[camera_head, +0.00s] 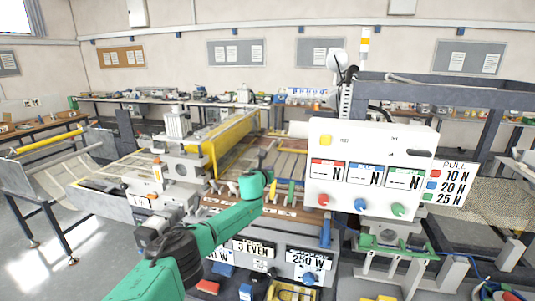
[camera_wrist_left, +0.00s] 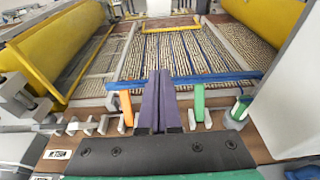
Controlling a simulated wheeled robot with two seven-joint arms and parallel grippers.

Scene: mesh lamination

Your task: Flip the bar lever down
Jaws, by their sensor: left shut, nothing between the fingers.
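My left gripper (camera_wrist_left: 158,78) is shut and empty; its two purple fingers lie together in the left wrist view. They point at the machine bed, between an upright orange lever (camera_wrist_left: 126,108) on the left and an upright green lever (camera_wrist_left: 199,103) on the right. A blue bar (camera_wrist_left: 222,77) runs across the bed near the fingertips. I cannot tell which part is the bar lever, or whether the fingers touch anything. In the head view my left gripper (camera_head: 270,176) is at the front edge of the machine, partly hidden by its own wrist.
Grey fittings (camera_wrist_left: 88,127) stand along the brown front rail.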

